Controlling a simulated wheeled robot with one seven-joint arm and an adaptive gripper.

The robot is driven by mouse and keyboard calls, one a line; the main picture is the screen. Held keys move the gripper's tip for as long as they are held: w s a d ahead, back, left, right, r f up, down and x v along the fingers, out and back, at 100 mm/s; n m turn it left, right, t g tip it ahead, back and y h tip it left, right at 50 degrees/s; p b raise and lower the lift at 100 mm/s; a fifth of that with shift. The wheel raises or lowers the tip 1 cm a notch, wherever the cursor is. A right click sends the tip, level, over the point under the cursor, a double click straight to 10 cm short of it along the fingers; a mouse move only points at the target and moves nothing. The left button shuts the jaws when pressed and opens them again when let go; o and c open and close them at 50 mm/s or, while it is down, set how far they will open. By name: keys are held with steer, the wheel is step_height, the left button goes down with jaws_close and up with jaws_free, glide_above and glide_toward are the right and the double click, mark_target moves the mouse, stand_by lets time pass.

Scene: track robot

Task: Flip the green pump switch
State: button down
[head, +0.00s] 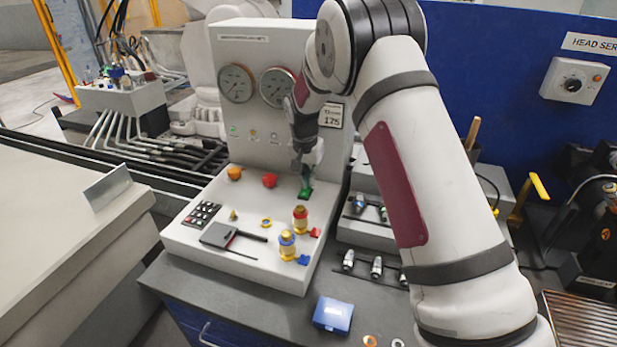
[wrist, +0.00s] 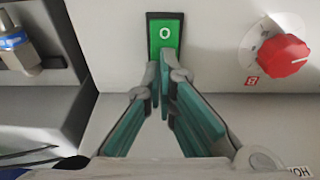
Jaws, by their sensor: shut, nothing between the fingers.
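The green pump switch (wrist: 165,32) is a green rocker in a black frame, marked with a white O, at the top middle of the wrist view. In the head view the green switch (head: 305,193) sits on the console's flat deck, at its right side. My gripper (wrist: 161,70) is shut and empty, its tips together at the switch's lower edge in the picture. I cannot tell whether they touch it. In the head view my gripper (head: 304,172) points down over the switch and partly hides it.
A red knob (wrist: 283,55) is right of the switch in the wrist view. A metal fitting (wrist: 20,45) stands at left. On the console are an orange knob (head: 234,173), a keypad (head: 202,214), and red-yellow (head: 300,220) and blue-yellow (head: 287,245) fittings. Gauges (head: 236,83) are on the upright panel.

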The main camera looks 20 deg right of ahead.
mark_target(304, 197)
steer(key=shift+w+d+f+g+b, duration=0.15)
steer(key=shift+w+f+g+b, duration=0.25)
steer(key=shift+b, duration=0.85)
steer(key=shift+s+f+y, duration=0.1)
steer(key=shift+f+y, duration=0.05)
steer(key=shift+y, duration=0.15)
steer(key=shift+s+a+r+p, duration=0.4)
steer(key=shift+s+a+p, duration=0.1)
steer(key=shift+s, duration=0.3)
step_height(304, 197, up, 14)
steer(key=s+a, duration=0.1)
steer(key=s, duration=0.1)
steer(key=shift+a, duration=0.2)
steer(key=shift+f, duration=0.1)
steer(key=shift+s+p, duration=0.15)
steer(key=shift+p, duration=0.25)
